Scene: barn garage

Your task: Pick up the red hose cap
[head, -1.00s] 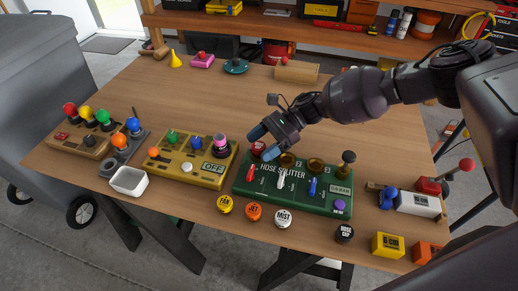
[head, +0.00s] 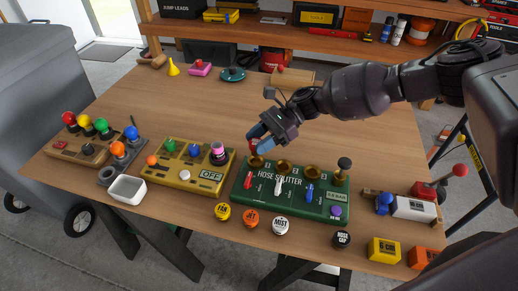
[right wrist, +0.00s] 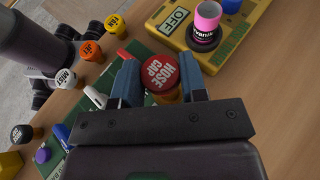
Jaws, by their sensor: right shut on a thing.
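The red hose cap (right wrist: 162,72), with "HOSE CAP" in white on its top, sits between the two blue fingers of my right gripper (right wrist: 160,82) in the right wrist view. The fingers are shut on its sides. In the head view my right gripper (head: 258,138) is over the left end of the green hose splitter (head: 262,205), and a little red of the cap shows at the fingertips. The leftmost brass port (head: 256,161) shows just below the cap. I cannot tell the exact gap between them. My left gripper is not in view.
A black cap (head: 344,164) tops the splitter's right end. Labelled round caps, including a black hose cap (head: 342,239), lie along the front edge. A yellow panel (head: 188,172) stands left of the splitter. The table behind the splitter is mostly clear.

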